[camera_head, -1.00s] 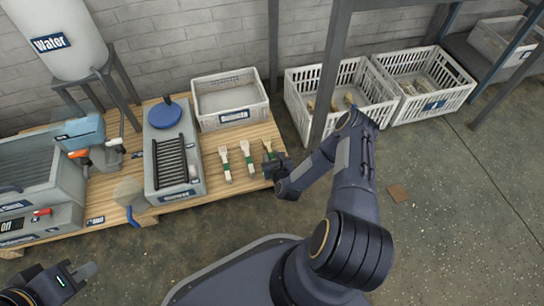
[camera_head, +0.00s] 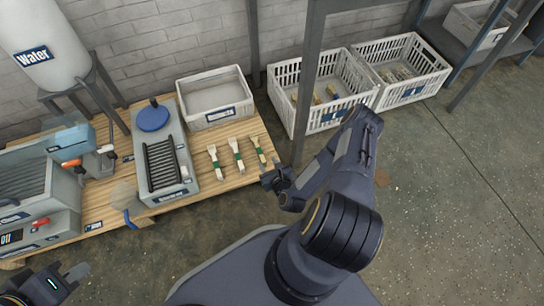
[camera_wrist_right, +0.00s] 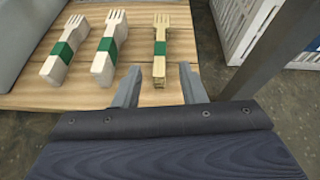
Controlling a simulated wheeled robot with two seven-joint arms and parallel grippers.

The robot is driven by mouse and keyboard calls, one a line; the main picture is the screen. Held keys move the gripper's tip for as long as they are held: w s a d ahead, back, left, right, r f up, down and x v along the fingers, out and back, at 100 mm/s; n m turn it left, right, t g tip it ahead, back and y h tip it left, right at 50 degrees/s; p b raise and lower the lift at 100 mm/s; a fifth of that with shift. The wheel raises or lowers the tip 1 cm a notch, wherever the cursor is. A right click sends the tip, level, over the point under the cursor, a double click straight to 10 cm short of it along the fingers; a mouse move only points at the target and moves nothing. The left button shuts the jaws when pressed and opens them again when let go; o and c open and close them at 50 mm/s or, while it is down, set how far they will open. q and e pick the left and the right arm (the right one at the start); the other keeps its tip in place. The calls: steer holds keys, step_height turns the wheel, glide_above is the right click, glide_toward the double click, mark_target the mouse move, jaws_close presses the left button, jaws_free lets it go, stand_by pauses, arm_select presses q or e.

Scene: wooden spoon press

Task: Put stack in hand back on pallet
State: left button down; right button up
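Three stacks of wooden forks with green bands lie in a row on the wooden pallet (camera_head: 205,195): a left stack (camera_head: 216,161), a middle stack (camera_head: 236,155) and a right stack (camera_head: 258,151). The right stack is more yellow and slimmer in the right wrist view (camera_wrist_right: 160,50), lying just beyond my fingertips. My right gripper (camera_head: 270,177) is open and empty at the pallet's right edge, its fingers apart in the wrist view (camera_wrist_right: 158,80). My left gripper (camera_head: 76,274) is at the lower left, away from the stacks; its opening is too small to judge.
A white bin (camera_head: 215,114) stands on the pallet behind the stacks, and a grey press with ridged plate (camera_head: 166,166) stands to their left. White crates (camera_head: 335,118) stand on the floor at right. A metal post (camera_head: 302,110) rises near my right arm. Floor at right is mostly clear.

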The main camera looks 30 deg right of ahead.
steer(key=w+d+r+n+g+y, duration=0.1)
steer(key=w+d+r+n+y, duration=0.15)
steer(key=r+n, duration=0.4)
steer(key=w+d+r+n+g+y, duration=0.1)
steer(key=w+r+n, duration=0.3)
steer(key=r+n, duration=0.25)
step_height(320, 180, up, 13)
steer(key=s+n+g, duration=0.1)
steer(key=n+g, duration=0.1)
steer(key=n, duration=0.5)
steer(key=s+a+r+n+g, duration=0.1)
steer(key=s+a+r+n, duration=0.25)
steer(key=s+r, duration=0.3)
steer(key=s+a+r+n+g, duration=0.1)
steer(key=s+a+r+n, duration=0.2)
steer(key=s+r+n, duration=0.3)
steer(key=s+a+r+n+y, duration=0.1)
steer(key=s+a+r+n, duration=0.1)
steer(key=s, duration=0.4)
steer(key=s+a+r+n+g+y, duration=0.1)
steer(key=s+a+r+n+y, duration=0.1)
steer(key=s+a+n, duration=0.2)
steer(key=shift+s+r, duration=0.25)
steer(key=shift+s, duration=0.9)
step_height(320, 180, up, 38)
steer(key=p, duration=3.7)
steer(key=shift+p, duration=0.35)
